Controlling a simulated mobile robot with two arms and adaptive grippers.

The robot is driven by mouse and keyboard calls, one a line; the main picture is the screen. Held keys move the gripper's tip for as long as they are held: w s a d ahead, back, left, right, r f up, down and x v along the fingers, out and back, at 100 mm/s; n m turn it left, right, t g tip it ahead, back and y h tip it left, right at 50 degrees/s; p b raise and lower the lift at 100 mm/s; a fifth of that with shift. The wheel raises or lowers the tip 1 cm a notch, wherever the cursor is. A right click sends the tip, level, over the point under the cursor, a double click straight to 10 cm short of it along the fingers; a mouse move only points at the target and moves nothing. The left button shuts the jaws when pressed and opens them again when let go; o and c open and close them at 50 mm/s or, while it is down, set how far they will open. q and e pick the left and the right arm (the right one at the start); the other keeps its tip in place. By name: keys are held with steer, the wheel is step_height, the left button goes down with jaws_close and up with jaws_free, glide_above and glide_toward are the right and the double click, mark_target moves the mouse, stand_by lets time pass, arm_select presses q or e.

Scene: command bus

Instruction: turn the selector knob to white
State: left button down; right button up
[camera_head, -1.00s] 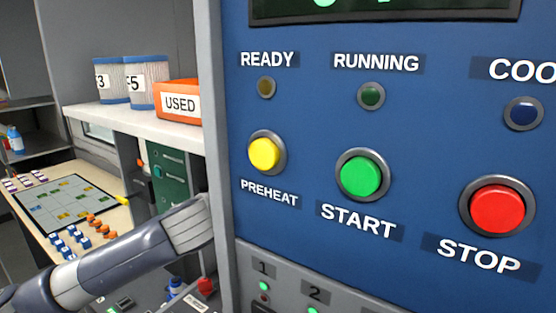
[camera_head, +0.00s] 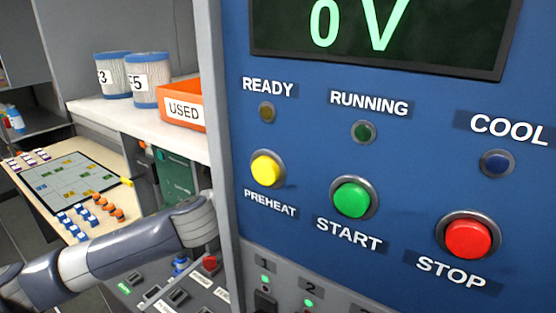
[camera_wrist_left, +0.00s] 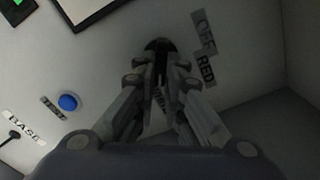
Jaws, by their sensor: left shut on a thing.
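The dark selector knob (camera_wrist_left: 157,44) shows in the left wrist view at the tips of my left gripper (camera_wrist_left: 160,62), on a pale panel. The gripper is shut on the knob, and its fingers hide most of it. Labels OFF (camera_wrist_left: 203,32) and RED (camera_wrist_left: 205,68) are to the right of the knob. Another label between the fingers is partly hidden and I cannot read it. Which way the knob points is not clear. In the head view my left arm reaches behind the blue panel's edge, which hides the gripper. My right gripper is not in view.
The blue panel (camera_head: 310,155) fills the right of the head view, with yellow, green and red buttons and a display (camera_head: 380,35) reading 0 V. An orange USED bin (camera_head: 183,104) stands on a shelf. A blue button (camera_wrist_left: 68,102) is left of my gripper in the wrist view.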

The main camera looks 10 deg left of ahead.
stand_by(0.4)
arm_select(q)
steer(key=c, duration=1.7)
jaws_free()
steer(key=v, duration=1.2)
steer(key=shift+f, duration=0.1)
